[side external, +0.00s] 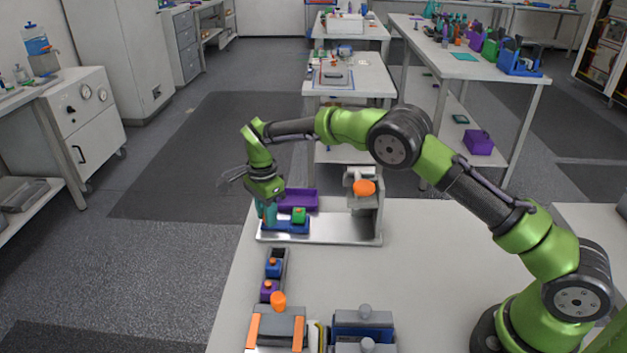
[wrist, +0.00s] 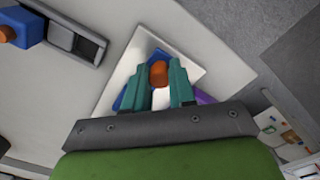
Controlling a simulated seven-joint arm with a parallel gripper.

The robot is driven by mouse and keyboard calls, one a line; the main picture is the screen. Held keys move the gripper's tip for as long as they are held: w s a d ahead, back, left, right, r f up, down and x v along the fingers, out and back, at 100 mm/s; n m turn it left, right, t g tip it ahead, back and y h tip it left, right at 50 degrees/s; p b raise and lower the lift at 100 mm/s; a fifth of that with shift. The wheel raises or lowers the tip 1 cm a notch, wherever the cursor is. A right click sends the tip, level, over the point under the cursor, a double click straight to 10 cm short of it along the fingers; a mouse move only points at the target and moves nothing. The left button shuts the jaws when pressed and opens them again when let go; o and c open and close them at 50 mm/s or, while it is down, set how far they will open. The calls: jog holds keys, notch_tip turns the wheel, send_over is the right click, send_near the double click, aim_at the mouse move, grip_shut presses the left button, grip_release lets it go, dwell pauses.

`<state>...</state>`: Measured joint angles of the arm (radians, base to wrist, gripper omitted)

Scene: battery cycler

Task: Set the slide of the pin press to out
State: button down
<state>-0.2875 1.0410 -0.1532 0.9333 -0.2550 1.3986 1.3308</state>
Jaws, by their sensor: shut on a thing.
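The pin press (side external: 345,235) has a flat metal base plate and a grey column (side external: 362,200) with an orange knob at its right end. Its blue slide (side external: 290,227) is at the left part of the plate and carries a green block (side external: 299,215). My gripper (side external: 266,213) is at the left end of the slide, fingers pointing down. In the wrist view, my gripper's teal fingers (wrist: 160,80) are shut on an orange knob (wrist: 158,73), with blue showing beside it. The knob is hidden in the side external view.
A purple tray (side external: 300,200) stands behind the slide. A dark rack (side external: 280,257) with a blue block and a purple block, each orange-knobbed, is nearer the camera. A grey-and-orange device (side external: 278,327) and a blue device (side external: 363,325) stand in front. The table's middle is clear.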

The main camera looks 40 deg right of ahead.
jog(key=shift+w+a, duration=0.2)
jog(key=shift+w, duration=0.05)
jog(key=c, duration=0.9)
grip_release()
jog(key=shift+c, duration=0.2)
jog(key=shift+r, duration=0.15)
notch_tip(320, 180, up, 17)
jog(key=shift+f, duration=0.2)
jog(key=shift+s, duration=0.1)
